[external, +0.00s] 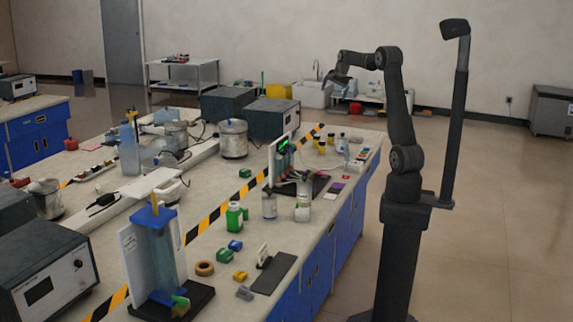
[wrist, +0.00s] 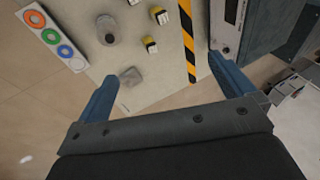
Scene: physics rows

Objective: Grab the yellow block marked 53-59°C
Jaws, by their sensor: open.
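In the wrist view, two small yellow-and-white objects with dark faces lie on the bench: a nearer one (wrist: 150,45) and a farther one (wrist: 161,15). I cannot read any temperature marking on them. In the external view, small yellow items (external: 320,144) stand at the far right part of the bench. Another small yellow block (external: 240,276) lies near the bench's near end, also with no readable marking. My gripper (wrist: 165,67) is open and empty, its blue fingers spread wide above the bench. In the external view my gripper (external: 336,78) is raised well above the bench top.
A strip with coloured rings (wrist: 51,37), a grey round vessel (wrist: 107,30) and a small clear object (wrist: 130,76) lie near the yellow items. Black-and-yellow tape (wrist: 187,40) runs beside them. A dark instrument box (wrist: 228,28) stands to the right.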

